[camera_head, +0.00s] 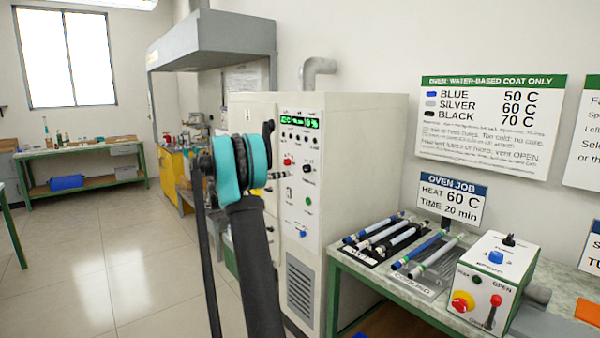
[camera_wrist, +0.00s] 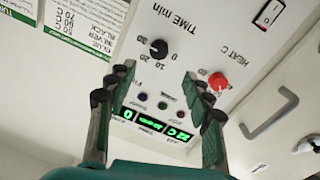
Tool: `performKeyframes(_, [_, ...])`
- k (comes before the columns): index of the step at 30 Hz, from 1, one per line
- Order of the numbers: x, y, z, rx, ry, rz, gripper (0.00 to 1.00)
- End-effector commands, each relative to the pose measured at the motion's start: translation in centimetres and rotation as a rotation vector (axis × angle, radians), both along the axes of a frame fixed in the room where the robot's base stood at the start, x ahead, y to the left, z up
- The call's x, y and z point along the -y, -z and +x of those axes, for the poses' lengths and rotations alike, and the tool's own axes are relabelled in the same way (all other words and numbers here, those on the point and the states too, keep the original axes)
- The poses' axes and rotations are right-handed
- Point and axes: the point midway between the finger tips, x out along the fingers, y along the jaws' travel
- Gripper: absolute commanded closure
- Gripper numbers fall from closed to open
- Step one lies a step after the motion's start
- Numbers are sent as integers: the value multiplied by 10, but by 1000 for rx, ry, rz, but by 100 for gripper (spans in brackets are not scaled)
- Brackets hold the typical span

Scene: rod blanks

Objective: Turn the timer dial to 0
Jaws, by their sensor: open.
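The timer dial (camera_wrist: 158,48) is a small black knob on the oven's white panel, under the words "TIME min", seen upside down in the wrist view. It also shows in the head view (camera_head: 307,168). I cannot read its pointer exactly. My gripper (camera_wrist: 158,73) is open and empty, its dark fingers on either side of the dial's line but apart from it. The red heat dial (camera_wrist: 218,82) sits beyond the right finger. The green display (camera_wrist: 150,122) between the fingers shows 22 C and a 0. In the head view my arm partly hides the panel.
The oven cabinet (camera_head: 350,150) stands against the wall. A bench right of it holds several rods (camera_head: 395,237) and a control box (camera_head: 492,275). The job card (camera_head: 452,200) reads heat 60 C, time 20 min. Open floor lies at left.

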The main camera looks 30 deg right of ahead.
Motion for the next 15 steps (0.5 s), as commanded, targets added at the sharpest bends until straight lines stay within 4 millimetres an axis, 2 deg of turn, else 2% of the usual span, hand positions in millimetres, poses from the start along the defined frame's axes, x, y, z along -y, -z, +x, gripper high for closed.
performKeyframes(1, [12,0,-1,0,4,0,49])
performKeyframes(9, [65,0,0,0,2,0,49])
performKeyframes(15, [95,0,1,-1,1,1,49])
